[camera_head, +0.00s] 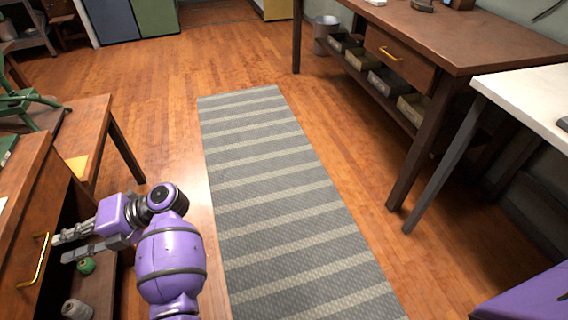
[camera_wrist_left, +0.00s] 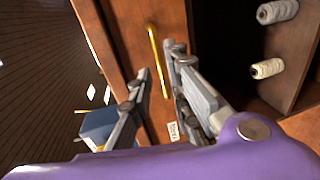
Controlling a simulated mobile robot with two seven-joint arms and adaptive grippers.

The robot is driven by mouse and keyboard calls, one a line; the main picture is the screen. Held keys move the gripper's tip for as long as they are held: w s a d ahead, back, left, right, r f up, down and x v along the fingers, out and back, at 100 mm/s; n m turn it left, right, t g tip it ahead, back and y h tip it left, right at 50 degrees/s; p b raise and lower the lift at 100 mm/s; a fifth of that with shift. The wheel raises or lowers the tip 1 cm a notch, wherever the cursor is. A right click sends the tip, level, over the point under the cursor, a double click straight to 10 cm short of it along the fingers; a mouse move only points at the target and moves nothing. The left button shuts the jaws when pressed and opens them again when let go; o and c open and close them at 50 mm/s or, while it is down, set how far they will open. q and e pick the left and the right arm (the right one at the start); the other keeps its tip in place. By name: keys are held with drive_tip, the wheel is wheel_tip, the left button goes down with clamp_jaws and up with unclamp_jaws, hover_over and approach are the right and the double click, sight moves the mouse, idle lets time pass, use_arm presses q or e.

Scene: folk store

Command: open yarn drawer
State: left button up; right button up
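The yarn drawer (camera_head: 20,270) is the wooden front at the left of the head view. It looks flush with its brown cabinet. Its brass bar handle (camera_head: 41,262) also shows in the left wrist view (camera_wrist_left: 158,62). My left gripper (camera_head: 60,248) is open at the handle. In the wrist view its two fingers (camera_wrist_left: 160,62) are apart, with the handle visible in the gap between them; I cannot tell whether they touch it. My right gripper is not in view.
A striped grey rug (camera_head: 270,190) covers clear floor. A workbench (camera_head: 440,35) with another brass-handled drawer (camera_head: 398,60) is at the right.

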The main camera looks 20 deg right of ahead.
sight(42, 249)
use_arm(q)
drive_tip(key=x, duration=0.7)
clamp_jaws()
